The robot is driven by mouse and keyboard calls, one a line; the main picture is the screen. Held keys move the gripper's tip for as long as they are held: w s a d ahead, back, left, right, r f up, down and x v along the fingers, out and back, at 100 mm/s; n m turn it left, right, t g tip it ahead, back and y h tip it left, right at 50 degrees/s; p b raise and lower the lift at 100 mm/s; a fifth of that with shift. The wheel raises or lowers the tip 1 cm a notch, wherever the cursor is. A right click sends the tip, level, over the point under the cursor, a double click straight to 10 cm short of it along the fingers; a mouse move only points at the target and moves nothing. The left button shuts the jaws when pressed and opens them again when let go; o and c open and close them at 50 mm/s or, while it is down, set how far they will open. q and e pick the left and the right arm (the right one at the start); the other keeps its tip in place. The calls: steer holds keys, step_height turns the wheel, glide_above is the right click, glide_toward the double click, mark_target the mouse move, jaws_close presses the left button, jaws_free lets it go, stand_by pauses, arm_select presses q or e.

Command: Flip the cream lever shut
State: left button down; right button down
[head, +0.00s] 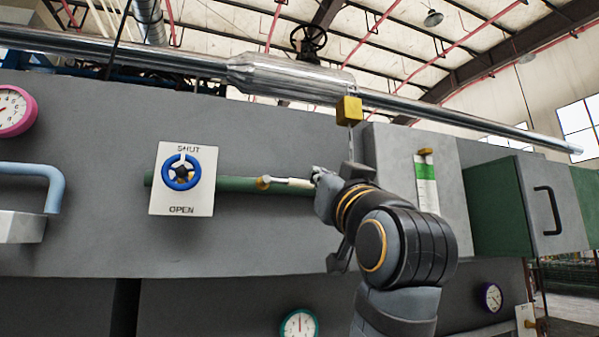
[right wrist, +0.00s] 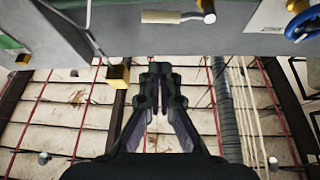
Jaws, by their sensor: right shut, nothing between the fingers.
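The cream lever (head: 299,183) is on the grey press front, right of the blue valve wheel. It lies about level, with its brass-coloured hub (head: 263,183) at the left and the cream grip to the right. In the right wrist view the lever (right wrist: 172,17) is at the top, beyond the fingertips and apart from them. My right gripper (head: 318,174) is close to the grip end in the head view, its fingers mostly hidden by my wrist. In the right wrist view my right gripper (right wrist: 158,72) is shut and empty. My left gripper is out of view.
The blue valve wheel (head: 181,171) sits on a white SHUT/OPEN plate. A yellow block (head: 348,110) on a thin stem stands above my right wrist. A grey box with a green-and-white gauge (head: 427,185) is to the right. A metal pipe (head: 290,77) runs overhead.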

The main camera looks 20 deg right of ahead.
steer(key=s+r, duration=0.1)
step_height(320, 180, up, 6)
steer(key=f+p, duration=0.1)
steer(key=p, duration=0.7)
glide_above(292, 182)
steer(key=s+d, duration=0.2)
step_height(292, 182, down, 4)
steer(key=shift+r+p, duration=0.1)
steer(key=shift+p, duration=0.3)
steer(key=shift+w, duration=0.1)
